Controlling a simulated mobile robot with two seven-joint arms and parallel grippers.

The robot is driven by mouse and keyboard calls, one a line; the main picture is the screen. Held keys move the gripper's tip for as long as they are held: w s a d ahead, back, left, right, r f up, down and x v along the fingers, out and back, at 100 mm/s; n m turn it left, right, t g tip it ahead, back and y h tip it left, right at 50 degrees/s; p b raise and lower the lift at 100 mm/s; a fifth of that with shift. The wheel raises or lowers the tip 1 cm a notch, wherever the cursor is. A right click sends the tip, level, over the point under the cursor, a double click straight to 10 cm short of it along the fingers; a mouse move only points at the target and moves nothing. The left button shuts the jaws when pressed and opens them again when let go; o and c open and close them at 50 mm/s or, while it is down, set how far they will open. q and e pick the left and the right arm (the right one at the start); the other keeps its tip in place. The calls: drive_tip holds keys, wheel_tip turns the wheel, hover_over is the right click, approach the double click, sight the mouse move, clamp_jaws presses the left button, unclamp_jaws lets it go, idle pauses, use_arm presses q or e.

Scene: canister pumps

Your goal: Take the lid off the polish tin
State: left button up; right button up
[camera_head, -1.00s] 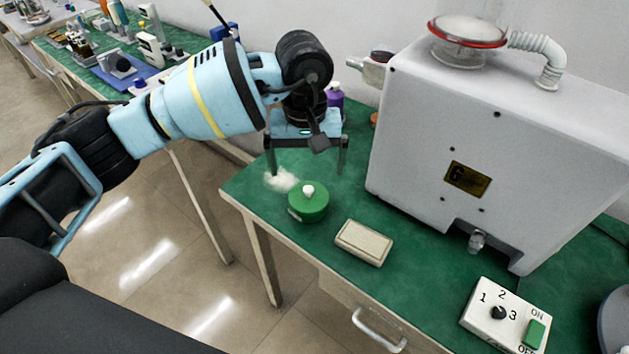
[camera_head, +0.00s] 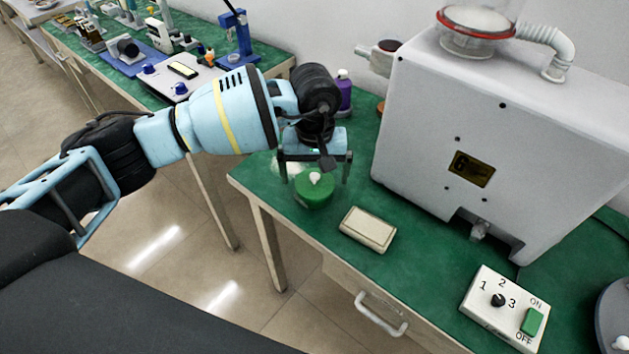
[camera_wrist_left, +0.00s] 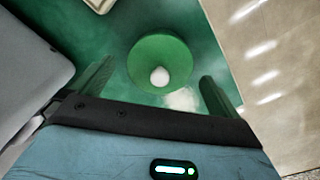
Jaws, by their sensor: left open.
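The polish tin (camera_head: 316,197) is a round green tin with a white knob on top, standing on the green table near its left front edge. Its lid (camera_wrist_left: 147,58) with the white knob shows in the left wrist view, and the lid is on the tin. My left gripper (camera_head: 316,176) is open and points down, just behind and above the tin. In the left wrist view its two fingers (camera_wrist_left: 155,85) stand apart on either side, with the knob between them and a little beyond. My right gripper is not in view.
A cream box (camera_head: 367,229) lies right of the tin. A large grey machine (camera_head: 450,130) stands behind it, and a switch box (camera_head: 504,308) sits at the front right. A purple bottle (camera_head: 344,92) stands behind the gripper. White fluff (camera_wrist_left: 184,99) lies beside the tin.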

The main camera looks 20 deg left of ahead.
use_arm(q)
drive_tip(key=shift+f, duration=0.35)
drive_tip(key=c, duration=1)
drive_tip(key=shift+r, duration=0.1)
drive_tip(key=shift+r, duration=0.4)
wheel_tip(320, 180, up, 2)
drive_tip(key=shift+r, duration=0.2)
drive_tip(key=s+d, duration=0.3)
drive_tip(key=s, duration=0.4)
drive_tip(key=s+d+r+b, duration=0.1)
drive_tip(key=s+d, duration=0.1)
drive_tip(key=s, duration=0.6)
drive_tip(key=shift+d+r, duration=0.3)
drive_tip(key=shift+d, duration=0.1)
